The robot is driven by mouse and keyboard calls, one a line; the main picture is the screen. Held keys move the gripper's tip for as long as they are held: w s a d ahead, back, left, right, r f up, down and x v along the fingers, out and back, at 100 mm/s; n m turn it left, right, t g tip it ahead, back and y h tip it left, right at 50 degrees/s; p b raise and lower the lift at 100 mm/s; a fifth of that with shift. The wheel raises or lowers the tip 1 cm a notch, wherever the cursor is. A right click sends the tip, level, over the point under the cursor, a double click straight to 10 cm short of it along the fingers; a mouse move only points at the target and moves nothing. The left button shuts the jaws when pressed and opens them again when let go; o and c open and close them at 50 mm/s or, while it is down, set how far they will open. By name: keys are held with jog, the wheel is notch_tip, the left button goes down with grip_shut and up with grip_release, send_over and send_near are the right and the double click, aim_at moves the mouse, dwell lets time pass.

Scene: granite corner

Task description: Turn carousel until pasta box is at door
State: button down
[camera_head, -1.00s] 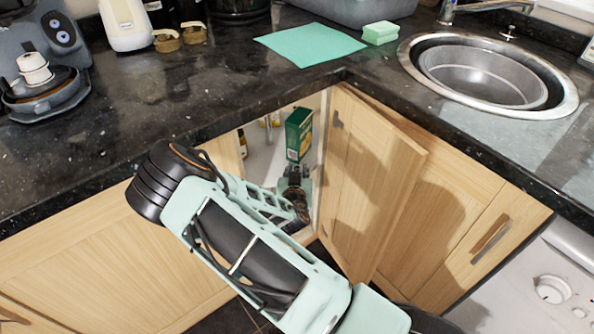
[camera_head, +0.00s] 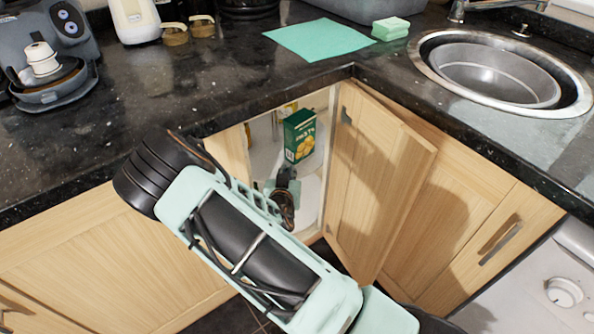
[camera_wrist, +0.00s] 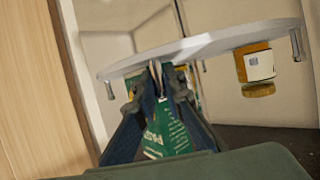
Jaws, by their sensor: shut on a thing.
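The green pasta box (camera_head: 300,138) stands upright on the white carousel shelf (camera_head: 309,197) inside the open corner cabinet, its printed face toward the opening. My gripper (camera_head: 285,180) reaches through the opening, in front of the box and a little to its left. In the wrist view, which looks upside down, my gripper (camera_wrist: 156,88) is shut at the rim of the carousel shelf (camera_wrist: 222,40), apparently on one of its short upright posts; the fingers partly hide it. The pasta box (camera_wrist: 165,130) shows between and beyond the fingers.
A jar with an orange lid (camera_wrist: 256,65) stands on the shelf, and another rim post (camera_wrist: 296,45) is near it. The folded wooden door (camera_head: 375,180) stands open right of my arm. The dark counter edge (camera_head: 270,108) overhangs the opening.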

jog(key=c, duration=2)
grip_release()
jog(key=v, duration=1.2)
